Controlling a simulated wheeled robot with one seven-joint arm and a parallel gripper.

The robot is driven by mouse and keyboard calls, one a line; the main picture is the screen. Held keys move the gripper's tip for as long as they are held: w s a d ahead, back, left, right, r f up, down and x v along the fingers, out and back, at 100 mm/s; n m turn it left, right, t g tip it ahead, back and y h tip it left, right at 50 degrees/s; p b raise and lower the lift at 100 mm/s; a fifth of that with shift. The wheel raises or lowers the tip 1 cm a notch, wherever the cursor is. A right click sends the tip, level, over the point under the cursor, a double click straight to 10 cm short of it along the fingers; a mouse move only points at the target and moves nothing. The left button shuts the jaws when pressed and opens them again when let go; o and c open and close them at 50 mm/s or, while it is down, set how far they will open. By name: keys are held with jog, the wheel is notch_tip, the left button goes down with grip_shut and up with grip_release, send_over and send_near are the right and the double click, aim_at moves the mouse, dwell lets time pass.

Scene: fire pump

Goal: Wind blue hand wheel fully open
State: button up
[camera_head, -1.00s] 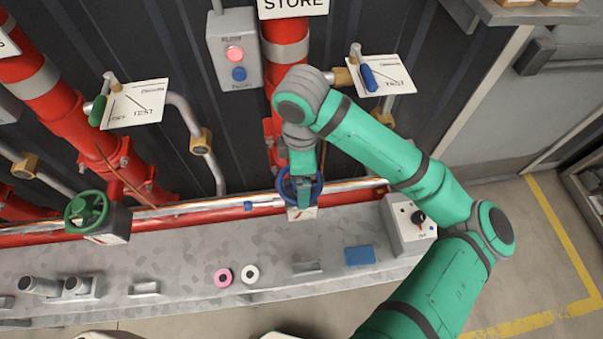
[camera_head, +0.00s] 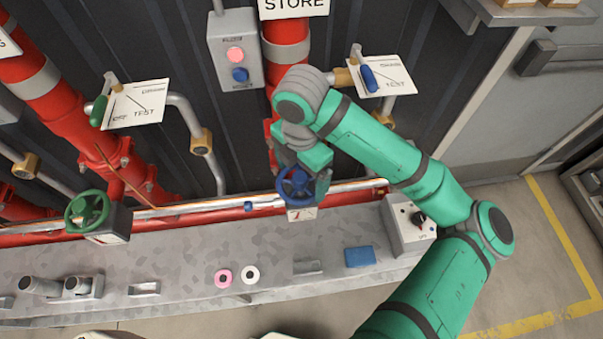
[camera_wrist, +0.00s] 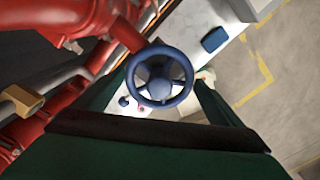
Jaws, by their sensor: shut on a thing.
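The blue hand wheel (camera_head: 294,187) sits on the red pipework below the STORE sign, in the middle of the head view. In the wrist view the wheel (camera_wrist: 160,101) faces me with its rim and spokes in sight. My gripper (camera_head: 308,183) is at the wheel, with one finger visible at its right side. In the wrist view my gripper (camera_wrist: 161,80) has one finger on each side of the rim and is shut on the wheel. A white indicator plate (camera_head: 302,214) sits just below the wheel; its reading is too small to tell.
A green hand wheel (camera_head: 87,211) is at the left. A blue-handled lever (camera_head: 369,78) with a test card is at upper right. A grey button box (camera_head: 235,50) is above. The grey ledge (camera_head: 190,265) holds pink and white rings, a blue block and a knob box (camera_head: 408,224).

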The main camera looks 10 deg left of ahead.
aim_at(300, 175)
jog(key=shift+w, duration=0.1)
jog(key=n, duration=0.3)
jog(key=shift+a, duration=0.1)
jog(key=n, duration=0.4)
jog(key=shift+a, duration=0.1)
jog(key=o, duration=1.2)
jog(key=shift+r, duration=3.5)
